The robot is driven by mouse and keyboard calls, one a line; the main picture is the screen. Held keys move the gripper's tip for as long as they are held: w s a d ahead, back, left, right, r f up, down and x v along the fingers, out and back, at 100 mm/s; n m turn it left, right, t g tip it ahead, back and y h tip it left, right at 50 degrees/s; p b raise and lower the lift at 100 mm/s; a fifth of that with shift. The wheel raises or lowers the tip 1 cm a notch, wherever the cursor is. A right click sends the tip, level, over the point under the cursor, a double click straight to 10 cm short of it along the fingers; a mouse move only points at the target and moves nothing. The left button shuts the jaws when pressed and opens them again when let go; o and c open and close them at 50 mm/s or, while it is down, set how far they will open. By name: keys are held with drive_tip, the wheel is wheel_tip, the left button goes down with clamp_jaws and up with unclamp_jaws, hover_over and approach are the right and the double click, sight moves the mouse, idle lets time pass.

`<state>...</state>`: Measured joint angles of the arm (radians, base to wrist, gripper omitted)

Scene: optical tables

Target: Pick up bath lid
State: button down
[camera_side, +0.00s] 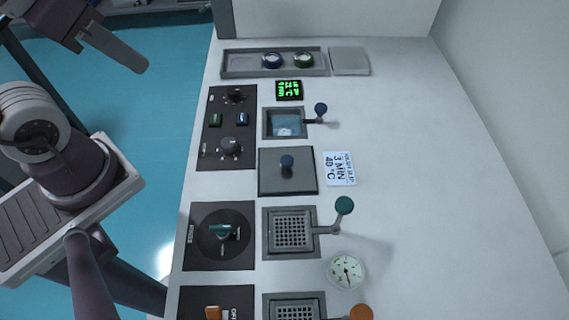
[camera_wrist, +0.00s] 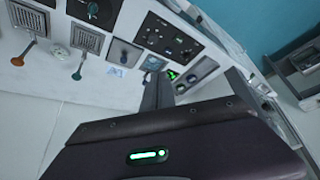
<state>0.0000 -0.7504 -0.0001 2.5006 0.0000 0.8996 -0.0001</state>
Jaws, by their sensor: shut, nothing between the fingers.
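The bath lid (camera_side: 287,174) is a dark grey square plate with a round blue knob in its middle. It lies flat on the white bench in the side view, left of the white "3 MIN 40 °C" label. It also shows in the wrist view (camera_wrist: 123,52), small and far off. My gripper (camera_side: 141,66) is at the upper left in the side view, over the blue floor and well apart from the lid. In the wrist view its fingers (camera_wrist: 157,92) are together with nothing held.
An open water bath (camera_side: 284,124) with a blue-knobbed handle is behind the lid. Dark control panels (camera_side: 228,128) stand left of it. A mesh basket (camera_side: 292,230) with a green-knobbed handle and a round dial (camera_side: 345,271) are in front. The bench's right side is clear.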

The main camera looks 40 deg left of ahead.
drive_tip(key=c, duration=1.1)
unclamp_jaws()
